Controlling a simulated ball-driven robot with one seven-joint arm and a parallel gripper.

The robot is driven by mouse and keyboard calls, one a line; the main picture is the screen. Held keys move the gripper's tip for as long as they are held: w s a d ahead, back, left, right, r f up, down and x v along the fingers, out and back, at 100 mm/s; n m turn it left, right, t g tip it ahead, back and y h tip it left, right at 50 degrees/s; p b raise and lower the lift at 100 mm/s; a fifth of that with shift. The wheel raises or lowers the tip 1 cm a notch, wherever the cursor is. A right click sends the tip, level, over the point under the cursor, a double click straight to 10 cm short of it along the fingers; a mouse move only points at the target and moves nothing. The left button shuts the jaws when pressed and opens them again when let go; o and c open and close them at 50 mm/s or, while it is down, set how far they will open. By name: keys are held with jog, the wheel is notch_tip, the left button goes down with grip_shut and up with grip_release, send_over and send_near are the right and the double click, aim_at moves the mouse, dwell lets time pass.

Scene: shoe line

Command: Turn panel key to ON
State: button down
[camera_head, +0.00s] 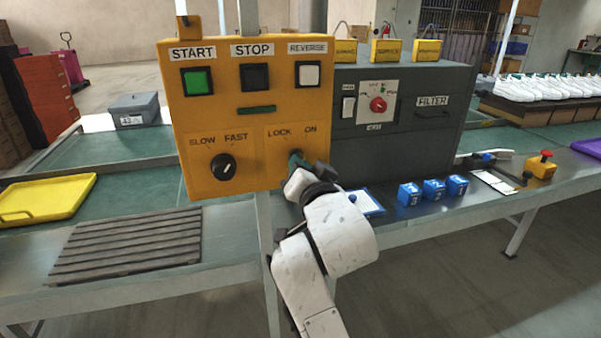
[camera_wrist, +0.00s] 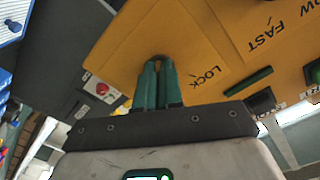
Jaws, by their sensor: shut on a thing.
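The yellow control panel (camera_head: 228,110) stands upright on the bench, with LOCK and ON labels at its lower right. The panel key sits under these labels and is almost wholly hidden by my gripper (camera_head: 296,160). In the wrist view, my gripper (camera_wrist: 157,75) has its two green fingers close together at the panel face, shut on the key. A dark bit of the key (camera_wrist: 158,58) shows at the fingertips, near the LOCK label. I cannot tell which way the key points.
A SLOW/FAST knob (camera_head: 223,167) is left of the key. The grey filter box (camera_head: 400,120) stands close on the right. Blue boxes (camera_head: 433,190) lie on the bench, and a slatted mat (camera_head: 125,240) lies at front left.

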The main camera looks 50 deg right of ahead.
dwell(0.4)
jog(key=c, duration=1.3)
grip_release()
jog(key=v, duration=1.1)
jog(key=shift+w+p, duration=0.1)
jog(key=shift+p, duration=0.2)
notch_tip(320, 180, down, 10)
jog(key=n+g+y+p, duration=0.3)
jog(key=n+g+p, duration=0.1)
jog(key=s+a+f+n+g+y+p, duration=0.1)
jog(key=s+a+f+n+g+y, duration=0.1)
jog(key=s+f, duration=0.4)
jog(key=s+a+f+n+g+y+p, duration=0.2)
jog(key=s+a+f+n+g, duration=0.2)
jog(key=s+f, duration=0.1)
jog(key=s+a+f+n+g+y+p, duration=0.1)
jog(key=s+a+f+n+g+y, duration=0.1)
jog(key=s+f, duration=0.4)
jog(key=shift+s+a+f+n+g+y+p, duration=0.2)
jog(key=shift+f+n+g, duration=0.1)
jog(key=shift+f+g, duration=0.2)
jog(key=shift+s+a+f+n+g+y+p, duration=0.2)
jog(key=shift+a+f+n+g, duration=0.1)
jog(key=shift+f+g, duration=0.25)
